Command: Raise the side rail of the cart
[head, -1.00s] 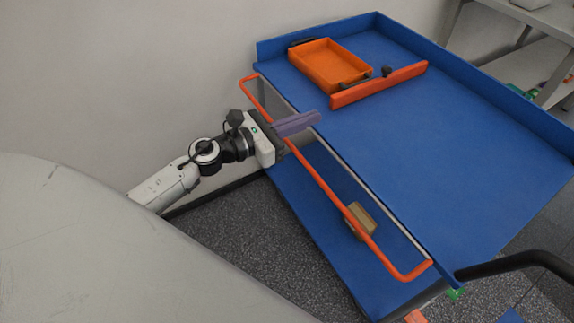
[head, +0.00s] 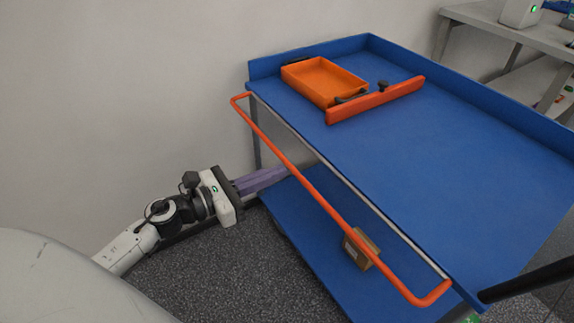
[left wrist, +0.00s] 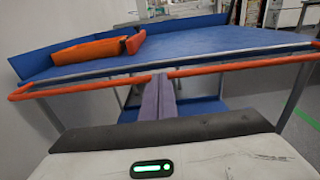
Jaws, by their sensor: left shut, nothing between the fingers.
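The cart has a blue top (head: 430,150), and its orange side rail (head: 330,213) runs along the left long side, just outside the top's edge. The rail also crosses the left wrist view (left wrist: 90,86). My left gripper (head: 286,174) has purple fingers, shut with nothing between them. In the left wrist view, the fingertips (left wrist: 161,78) cover a short piece of the rail. I cannot tell whether they touch it. My right gripper is not in view.
A brown box (head: 361,250) lies on the blue lower shelf (head: 300,240). A wall stands behind. A grey bench (head: 520,35) is at the upper right.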

